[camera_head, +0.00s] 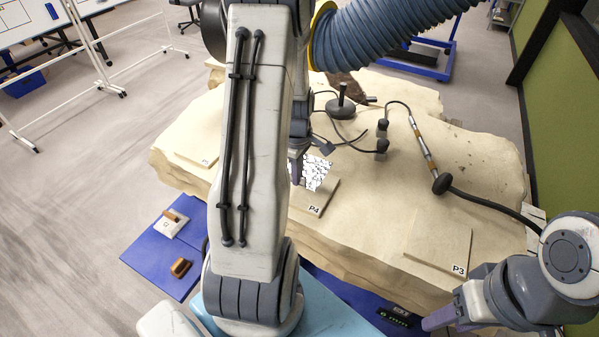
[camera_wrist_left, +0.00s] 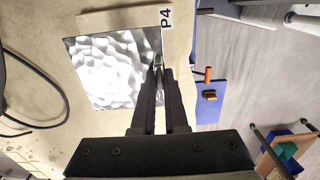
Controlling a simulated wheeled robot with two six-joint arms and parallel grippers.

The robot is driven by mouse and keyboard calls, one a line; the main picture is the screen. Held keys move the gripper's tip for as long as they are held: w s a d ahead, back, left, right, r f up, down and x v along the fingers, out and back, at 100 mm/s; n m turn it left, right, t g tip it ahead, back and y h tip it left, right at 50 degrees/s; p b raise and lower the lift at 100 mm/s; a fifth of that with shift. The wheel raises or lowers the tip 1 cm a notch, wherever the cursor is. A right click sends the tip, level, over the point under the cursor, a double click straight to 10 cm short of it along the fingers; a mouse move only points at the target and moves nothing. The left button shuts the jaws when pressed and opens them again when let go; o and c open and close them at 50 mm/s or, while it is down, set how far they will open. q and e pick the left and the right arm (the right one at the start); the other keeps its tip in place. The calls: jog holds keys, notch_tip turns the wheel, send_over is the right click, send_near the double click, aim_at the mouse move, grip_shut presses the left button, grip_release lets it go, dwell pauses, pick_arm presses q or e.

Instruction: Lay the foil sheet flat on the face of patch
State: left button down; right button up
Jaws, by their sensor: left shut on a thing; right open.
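The crinkled silver foil sheet (camera_wrist_left: 108,72) lies over patch P4 in the left wrist view, covering much of its face. It also shows in the head view (camera_head: 316,172), partly behind my left arm. Patch P4 (camera_head: 310,202) is a pale square plate on the stone block, its label side bare; its label strip also shows in the left wrist view (camera_wrist_left: 178,42). My left gripper (camera_wrist_left: 159,70) is shut on the foil's edge near the label. Whether the whole sheet touches the patch cannot be told. My right gripper (camera_head: 432,322) is at the lower right, away from the block, its fingers partly seen.
Patch P3 (camera_head: 440,243) and patch P1 (camera_head: 201,150) lie on the stone block (camera_head: 350,238). A tool with a cable (camera_head: 424,150) and a black stand (camera_head: 341,106) are behind P4. A blue hose (camera_head: 390,35) hangs overhead. A blue mat (camera_head: 160,256) holds small items.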

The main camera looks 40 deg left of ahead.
pick_arm(q)
jog(key=b, duration=0.4)
send_over(298, 198)
notch_tip(298, 198, down, 5)
jog(key=shift+r, duration=0.15)
jog(key=shift+f+b, duration=0.35)
jog(key=shift+f, duration=0.6)
jog(key=shift+f, duration=0.15)
jog(key=c, duration=0.9)
grip_release()
jog(key=shift+o, duration=0.2)
notch_tip(298, 198, up, 10)
jog(key=shift+s+r+b, duration=0.1)
jog(key=shift+r+b, duration=0.15)
jog(key=shift+b, duration=0.8)
